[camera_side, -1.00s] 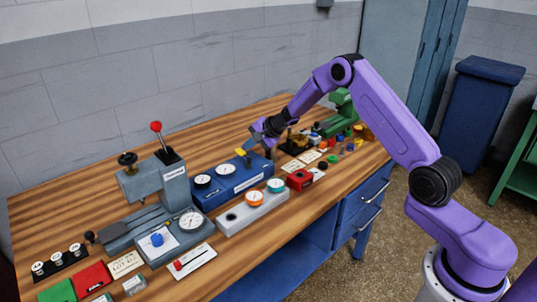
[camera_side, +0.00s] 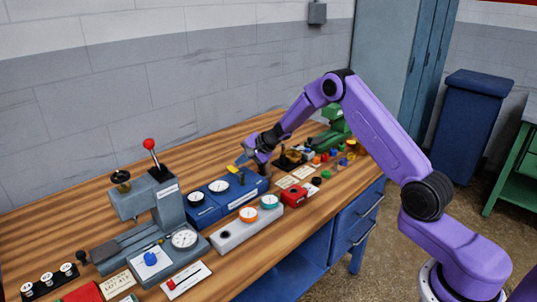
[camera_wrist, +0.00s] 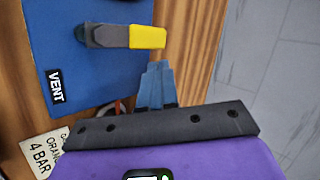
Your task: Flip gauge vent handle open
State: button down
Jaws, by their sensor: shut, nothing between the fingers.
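The vent handle, a dark grey lever with a yellow tip (camera_wrist: 147,37), lies sideways across the blue gauge block (camera_wrist: 60,45) in the wrist view. Its tip points right, over the block's edge. A black VENT label (camera_wrist: 55,87) is on the block. My gripper (camera_wrist: 156,72) is shut and empty, with its fingertips just below the yellow tip and a visible gap between them. In the side view the blue gauge block (camera_side: 243,196) carries two dials, and the yellow tip (camera_side: 234,169) shows at its back edge. My gripper (camera_side: 250,158) is beside it; its fingers are partly hard to make out.
A grey block with orange and teal dials (camera_side: 238,234) stands in front of the blue block. A grey press with a red-knobbed lever (camera_side: 150,144) is to the left. Small parts and a red box (camera_side: 293,194) lie to the right. Bare wood lies behind the blue block.

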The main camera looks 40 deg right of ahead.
jog(key=v, duration=1.6)
jog(key=shift+s+d+r, duration=0.15)
jog(key=shift+s+r, duration=0.05)
jog(key=shift+s, duration=0.1)
jog(key=s+a+r+n+h, duration=0.1)
jog(key=a+r+n, duration=0.1)
jog(key=a+n, duration=0.15)
jog(key=s+a+r+n, duration=0.1)
jog(key=a+r+n, duration=0.1)
jog(key=a, duration=0.2)
jog(key=s+a+n+h, duration=0.1)
jog(key=s+a+n, duration=0.5)
jog(key=s, duration=0.4)
jog(key=s+f+n+g, duration=0.1)
jog(key=s+n+g, duration=0.3)
jog(key=s, duration=1.1)
jog(key=s+f+n+g+h, duration=0.1)
jog(key=s+n+g, duration=0.3)
jog(key=s+n, duration=0.6)
jog(key=s+a+f, duration=0.1)
jog(key=s, duration=0.4)
jog(key=shift+s, duration=0.35)
